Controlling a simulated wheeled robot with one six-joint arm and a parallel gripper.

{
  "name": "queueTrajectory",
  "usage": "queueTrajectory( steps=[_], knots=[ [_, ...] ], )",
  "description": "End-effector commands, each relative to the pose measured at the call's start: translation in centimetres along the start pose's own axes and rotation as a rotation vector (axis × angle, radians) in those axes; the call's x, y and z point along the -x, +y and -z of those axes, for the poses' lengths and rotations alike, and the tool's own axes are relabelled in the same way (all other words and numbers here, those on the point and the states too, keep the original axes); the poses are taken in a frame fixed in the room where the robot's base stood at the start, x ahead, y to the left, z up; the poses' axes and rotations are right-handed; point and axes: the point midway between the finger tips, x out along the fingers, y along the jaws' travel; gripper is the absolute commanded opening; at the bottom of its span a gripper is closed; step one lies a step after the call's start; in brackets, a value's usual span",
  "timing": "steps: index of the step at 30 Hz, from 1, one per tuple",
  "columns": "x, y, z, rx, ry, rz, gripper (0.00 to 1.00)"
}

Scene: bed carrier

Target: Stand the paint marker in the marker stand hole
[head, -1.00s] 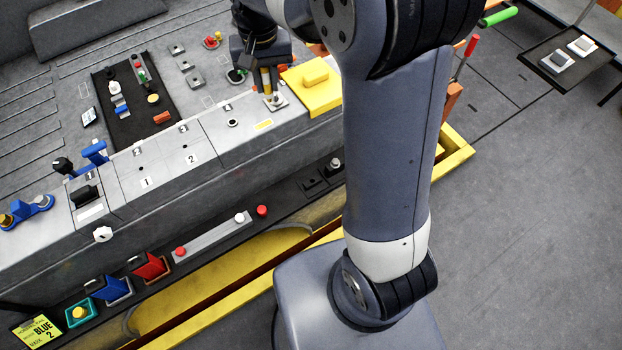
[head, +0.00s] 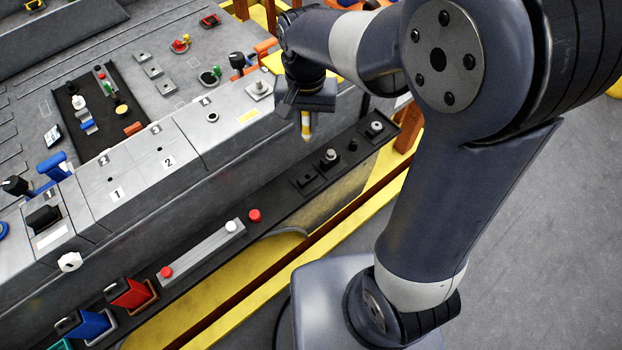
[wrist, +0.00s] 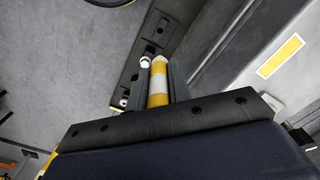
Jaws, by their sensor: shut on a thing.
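My gripper (head: 305,108) is shut on the paint marker (head: 306,126), a yellow and white banded stick. The marker hangs roughly upright below the jaws, in the air beside the grey console and above the black ledge. In the wrist view, the marker (wrist: 158,86) lies between the two dark fingers, its tip pointing away from the camera. A dark block with recesses (head: 306,181) sits on the ledge below and may be the marker stand; I cannot tell for sure. A pale square base (head: 260,89) stands on the console to the left of my gripper.
The black ledge (head: 353,163) carries a black base with a pale knob (head: 331,156) and another knob (head: 376,128). A red button (head: 254,215) and a grey bar (head: 200,255) lie further left. The console edge (head: 262,122) rises beside the marker.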

Motion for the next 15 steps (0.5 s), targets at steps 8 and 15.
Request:
queueTrajectory(
  steps=[8,15],
  knots=[
    [-2.2,0.1,-0.1,0.0,-0.006,-0.004,0.0],
    [-8.6,0.1,-0.1,0.0,-0.008,-0.005,0.0]
  ],
)
